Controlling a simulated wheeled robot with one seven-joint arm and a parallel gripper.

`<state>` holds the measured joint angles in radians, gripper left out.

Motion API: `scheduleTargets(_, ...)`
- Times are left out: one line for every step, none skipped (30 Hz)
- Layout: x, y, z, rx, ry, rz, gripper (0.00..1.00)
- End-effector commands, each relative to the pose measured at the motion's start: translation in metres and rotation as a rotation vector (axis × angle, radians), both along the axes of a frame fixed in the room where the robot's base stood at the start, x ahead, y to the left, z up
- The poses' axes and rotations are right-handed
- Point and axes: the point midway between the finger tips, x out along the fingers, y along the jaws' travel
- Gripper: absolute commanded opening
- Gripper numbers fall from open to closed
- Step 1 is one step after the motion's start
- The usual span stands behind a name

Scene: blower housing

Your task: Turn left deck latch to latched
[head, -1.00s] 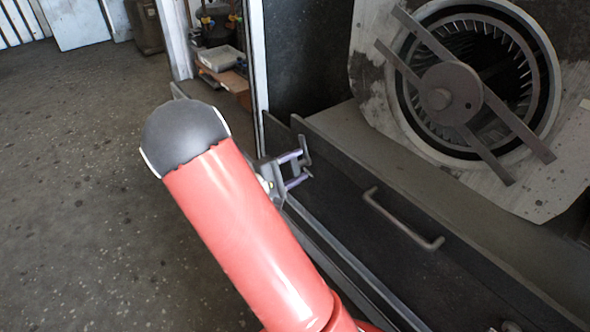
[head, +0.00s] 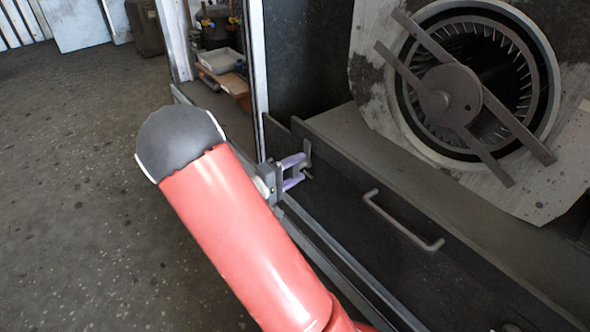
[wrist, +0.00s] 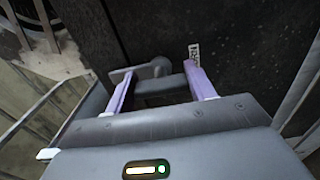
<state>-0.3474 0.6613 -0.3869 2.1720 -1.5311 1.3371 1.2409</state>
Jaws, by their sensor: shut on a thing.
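The left deck latch (wrist: 152,70) is a small grey lever with a rounded pivot on the dark deck panel. It shows in the wrist view between and just beyond the fingertips. My gripper (wrist: 158,74) has two pale purple fingers, one on each side of the latch lever, and is shut on it. In the head view my gripper (head: 304,168) is at the dark panel, left of the bar handle. The latch is mostly hidden there by the fingers.
A bar handle (head: 400,222) sticks out of the dark front panel (head: 350,222). Behind it is the round blower opening (head: 490,80) with a crossed bracket (head: 450,95). A shelf with clutter (head: 220,60) stands at the back. The floor at left is clear.

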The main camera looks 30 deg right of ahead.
Motion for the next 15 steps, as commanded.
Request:
scheduleTargets(-0.0007, 0.0006, -0.0013, 0.003, -0.002, -0.001, 0.14)
scheduleTargets(-0.0007, 0.0006, -0.0013, 0.003, -0.002, -0.001, 0.14)
scheduleTargets(-0.0007, 0.0006, -0.0013, 0.003, -0.002, -0.001, 0.14)
scheduleTargets(-0.0007, 0.0006, -0.0013, 0.003, -0.002, -0.001, 0.14)
scheduleTargets(-0.0007, 0.0006, -0.0013, 0.003, -0.002, -0.001, 0.14)
scheduleTargets(-0.0007, 0.0006, -0.0013, 0.003, -0.001, -0.001, 0.60)
scheduleTargets(-0.0007, 0.0006, -0.0013, 0.003, -0.001, -0.001, 0.64)
scheduleTargets(-0.0006, 0.0007, -0.0012, 0.002, -0.001, -0.001, 0.68)
scheduleTargets(-0.0005, 0.0006, -0.0011, 0.002, -0.001, -0.001, 0.73)
scheduleTargets(-0.0004, 0.0006, -0.0010, 0.002, -0.001, -0.001, 0.76)
scheduleTargets(-0.0004, 0.0005, -0.0009, 0.002, -0.001, -0.001, 0.76)
scheduleTargets(-0.0003, 0.0004, -0.0008, 0.002, -0.001, 0.000, 0.76)
scheduleTargets(-0.0003, 0.0004, -0.0008, 0.001, -0.001, 0.000, 0.76)
scheduleTargets(-0.0003, 0.0004, -0.0007, 0.001, -0.001, 0.000, 0.76)
scheduleTargets(-0.0002, 0.0003, -0.0006, 0.001, -0.001, 0.000, 0.76)
